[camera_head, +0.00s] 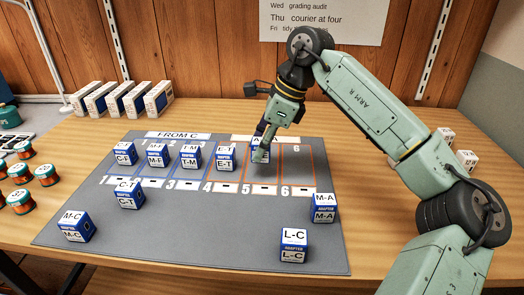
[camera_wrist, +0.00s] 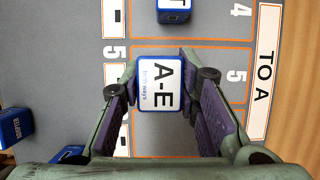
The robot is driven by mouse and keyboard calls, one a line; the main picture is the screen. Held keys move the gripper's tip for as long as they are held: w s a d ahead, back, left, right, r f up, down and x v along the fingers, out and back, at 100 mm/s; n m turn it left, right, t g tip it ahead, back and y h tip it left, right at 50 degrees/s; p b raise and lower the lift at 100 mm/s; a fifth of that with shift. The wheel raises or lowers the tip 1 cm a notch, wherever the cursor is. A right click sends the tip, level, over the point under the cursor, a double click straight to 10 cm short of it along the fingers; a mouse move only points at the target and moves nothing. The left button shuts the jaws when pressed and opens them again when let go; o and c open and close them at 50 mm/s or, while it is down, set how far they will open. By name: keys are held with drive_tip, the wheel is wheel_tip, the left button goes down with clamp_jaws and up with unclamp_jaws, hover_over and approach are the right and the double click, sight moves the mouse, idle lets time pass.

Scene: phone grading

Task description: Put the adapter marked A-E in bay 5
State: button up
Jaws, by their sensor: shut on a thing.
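My gripper (camera_head: 262,149) reaches down over bay 5 of the grey mat (camera_head: 180,222), at the right part of the row of bays. In the wrist view, its two fingers (camera_wrist: 162,88) are shut on a white and blue adapter (camera_wrist: 160,84) marked A-E, one finger on each side. The adapter lies within the orange outline of bay 5 (camera_wrist: 210,57) as seen from above. In the head view my gripper mostly hides it. I cannot tell whether its base touches the mat.
The E-T adapter (camera_head: 224,158) stands in bay 4, just left of my gripper. Bay 6 (camera_head: 295,170) looks empty. The M-A (camera_head: 323,208), L-C (camera_head: 293,245), C-T (camera_head: 129,195) and M-C (camera_head: 75,226) adapters stand nearer on the mat.

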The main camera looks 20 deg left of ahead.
drive_tip(key=shift+w+a, duration=0.15)
drive_tip(key=shift+w, duration=0.45)
drive_tip(key=shift+w+f, duration=0.1)
drive_tip(key=shift+f, duration=1.9)
drive_tip(key=o, duration=1)
drive_tip(key=shift+o, duration=0.2)
drive_tip(key=shift+r, duration=0.1)
drive_tip(key=shift+r+p, duration=0.25)
drive_tip(key=shift+p, duration=0.1)
drive_tip(key=v, duration=1.1)
drive_tip(key=shift+r, duration=0.35)
